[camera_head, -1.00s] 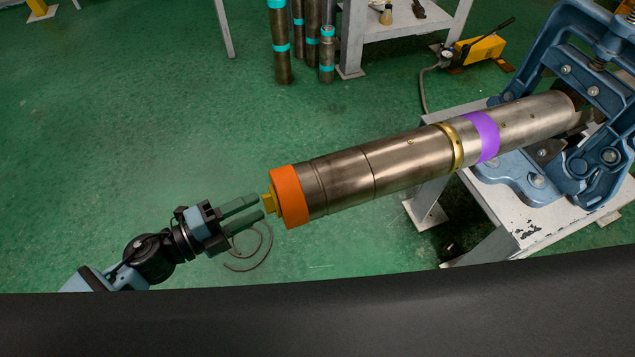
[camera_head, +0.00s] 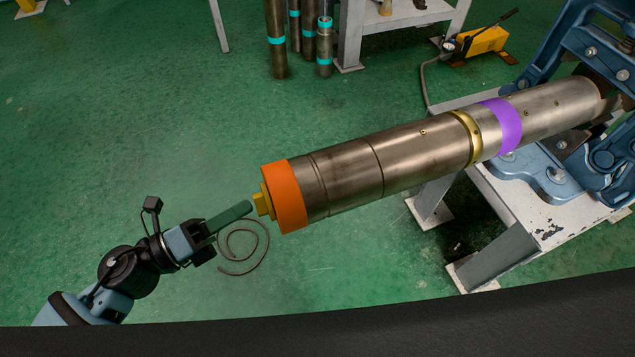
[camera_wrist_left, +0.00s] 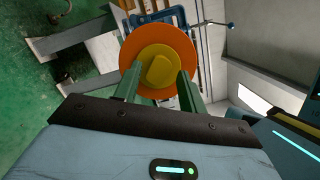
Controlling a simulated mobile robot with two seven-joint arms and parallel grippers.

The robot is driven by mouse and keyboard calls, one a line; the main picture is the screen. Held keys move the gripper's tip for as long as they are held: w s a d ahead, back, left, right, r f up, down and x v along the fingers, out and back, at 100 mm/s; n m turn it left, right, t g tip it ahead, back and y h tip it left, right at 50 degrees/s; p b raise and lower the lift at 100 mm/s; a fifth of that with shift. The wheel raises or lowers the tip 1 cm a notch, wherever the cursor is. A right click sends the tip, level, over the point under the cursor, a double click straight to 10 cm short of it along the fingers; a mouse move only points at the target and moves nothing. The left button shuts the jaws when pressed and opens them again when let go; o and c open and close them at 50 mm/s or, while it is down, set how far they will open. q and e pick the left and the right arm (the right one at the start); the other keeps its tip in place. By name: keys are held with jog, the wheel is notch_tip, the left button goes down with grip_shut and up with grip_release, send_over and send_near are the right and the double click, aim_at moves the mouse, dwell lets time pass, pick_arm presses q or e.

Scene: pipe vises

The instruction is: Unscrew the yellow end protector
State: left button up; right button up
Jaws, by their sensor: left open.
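The yellow end protector (camera_head: 263,201) sits at the near left end of a long metal pipe tool (camera_head: 345,178), just beyond an orange band (camera_head: 285,196). In the left wrist view the yellow end protector (camera_wrist_left: 159,70) shows as a round disc with a raised block in its middle, ringed by orange. My left gripper (camera_head: 247,208) is open, its green fingers pointing at the protector. In the wrist view the fingertips lie to either side of the raised block; I cannot tell whether they touch it. My right gripper is not in view.
A blue pipe vise (camera_head: 585,150) on a white table (camera_head: 545,232) holds the pipe's far end. Several pipes with cyan bands (camera_head: 277,42) stand at the back by another table (camera_head: 352,35). A yellow pump (camera_head: 483,42) and a cable (camera_head: 243,250) lie on the green floor.

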pick_arm(q)
jog(key=shift+f+m+b, duration=0.15)
jog(key=shift+m+b, duration=0.5)
jog(key=shift+m, duration=0.25)
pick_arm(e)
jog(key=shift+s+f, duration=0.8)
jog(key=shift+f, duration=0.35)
pick_arm(q)
jog(key=shift+d, duration=0.1)
jog(key=shift+p+x, duration=0.35)
jog(key=shift+x, duration=0.65)
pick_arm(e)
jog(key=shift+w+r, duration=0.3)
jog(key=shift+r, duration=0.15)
pick_arm(q)
jog(key=shift+s+f, duration=0.1)
jog(key=shift+s, duration=0.05)
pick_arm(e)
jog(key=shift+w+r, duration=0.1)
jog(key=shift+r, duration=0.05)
